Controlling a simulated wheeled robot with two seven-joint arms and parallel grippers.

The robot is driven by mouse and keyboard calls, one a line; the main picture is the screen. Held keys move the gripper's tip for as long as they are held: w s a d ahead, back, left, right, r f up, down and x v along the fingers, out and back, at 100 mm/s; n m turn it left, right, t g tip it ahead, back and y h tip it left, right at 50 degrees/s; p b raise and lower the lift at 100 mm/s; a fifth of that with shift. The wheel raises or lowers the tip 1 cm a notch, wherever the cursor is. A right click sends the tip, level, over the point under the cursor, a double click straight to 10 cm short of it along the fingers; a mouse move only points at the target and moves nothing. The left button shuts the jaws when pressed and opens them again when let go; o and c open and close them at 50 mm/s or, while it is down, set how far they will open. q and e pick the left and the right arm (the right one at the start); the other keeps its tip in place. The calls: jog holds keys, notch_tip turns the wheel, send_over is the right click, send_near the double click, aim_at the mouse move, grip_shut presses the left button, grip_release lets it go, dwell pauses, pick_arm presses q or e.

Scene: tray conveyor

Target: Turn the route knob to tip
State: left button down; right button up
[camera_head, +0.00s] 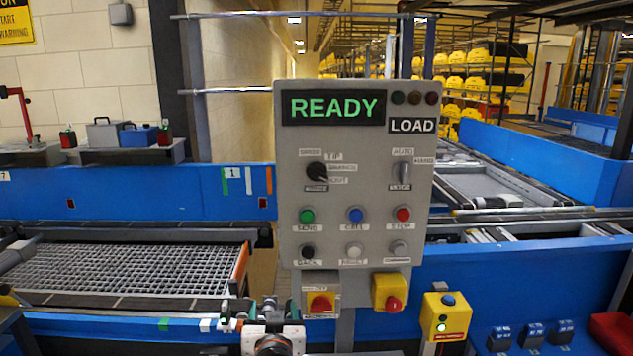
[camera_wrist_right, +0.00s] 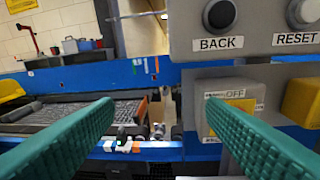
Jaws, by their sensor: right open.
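The route knob (camera_head: 317,171) is a black rotary knob on the upper left of the grey control panel (camera_head: 290,130). Labels around it include TIP at its upper right, BRANCH at its right and OUT at its lower right. It appears slanted towards OUT, but its pointer is too small to be certain. My right gripper (camera_head: 260,309) is low in front of the panel, below and left of the knob and apart from it. In the right wrist view its green fingers (camera_wrist_right: 155,98) are spread wide with nothing between them. My left gripper is not in view.
The panel's display (camera_head: 333,107) reads READY. A second selector (camera_head: 404,172) and several push buttons share the panel. Yellow-and-red switch boxes (camera_head: 391,291) hang below it. The BACK button (camera_wrist_right: 219,14) is above the right finger in the wrist view. A mesh conveyor (camera_head: 130,268) is at left.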

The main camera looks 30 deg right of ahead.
notch_tip(320, 180, up, 15)
jog(key=s+d+m+t+h, duration=0.2)
jog(key=s+d+m+h, duration=0.1)
jog(key=m+h, duration=0.2)
jog(key=m+g+h, duration=0.1)
jog(key=m+h, duration=0.1)
jog(key=m, duration=0.2)
send_near(317, 176)
jog(key=p+x, duration=0.4)
jog(key=x, duration=0.4)
jog(key=shift+r+p, duration=0.15)
jog(key=shift+p, duration=0.25)
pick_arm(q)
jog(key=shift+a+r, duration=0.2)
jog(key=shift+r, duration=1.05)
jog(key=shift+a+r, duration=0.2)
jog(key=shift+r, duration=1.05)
pick_arm(e)
jog(key=shift+w+d, duration=0.45)
jog(key=shift+w, duration=0.05)
jog(key=shift+c, duration=0.2)
jog(key=c, duration=0.9)
jog(key=shift+c, duration=0.2)
